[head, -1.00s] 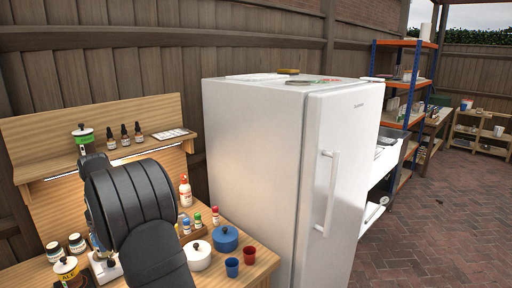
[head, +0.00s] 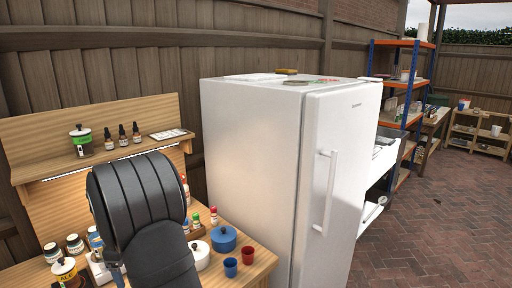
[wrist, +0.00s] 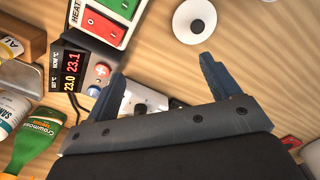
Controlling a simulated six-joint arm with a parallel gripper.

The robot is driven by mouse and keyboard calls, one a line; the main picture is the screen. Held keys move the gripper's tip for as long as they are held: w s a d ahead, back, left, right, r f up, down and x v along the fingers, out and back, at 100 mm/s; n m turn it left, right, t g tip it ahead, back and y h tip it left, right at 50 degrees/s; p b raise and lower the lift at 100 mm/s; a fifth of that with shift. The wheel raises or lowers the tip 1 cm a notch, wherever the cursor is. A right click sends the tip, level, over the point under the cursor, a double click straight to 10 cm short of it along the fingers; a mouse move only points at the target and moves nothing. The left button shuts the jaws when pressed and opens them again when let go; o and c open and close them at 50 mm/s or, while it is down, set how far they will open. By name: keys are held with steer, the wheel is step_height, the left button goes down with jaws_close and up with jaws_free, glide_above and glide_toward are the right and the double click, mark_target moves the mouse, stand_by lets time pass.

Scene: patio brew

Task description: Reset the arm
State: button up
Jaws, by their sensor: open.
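My gripper (wrist: 160,80) is open in the wrist view, with its two dark fingers apart and nothing held between them. It is above the wooden worktop (wrist: 240,65). A pale metal plate-like object (wrist: 146,100) shows below and between the fingers; I cannot tell the gap in height. In the head view my black arm stands over the left worktop (head: 260,268) and hides the gripper.
A temperature display (wrist: 75,75) and a red-and-green switch box (wrist: 105,18) lie close by the left finger. A green bottle (wrist: 42,140) is at lower left. A blue pot (head: 223,240), a blue cup (head: 231,267) and a red cup (head: 248,256) stand right of my arm, before the white fridge (head: 255,160).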

steer(key=shift+s+a+f, duration=0.15)
steer(key=shift+a+f, duration=0.3)
steer(key=shift+a, duration=0.2)
steer(key=shift+o, duration=0.5)
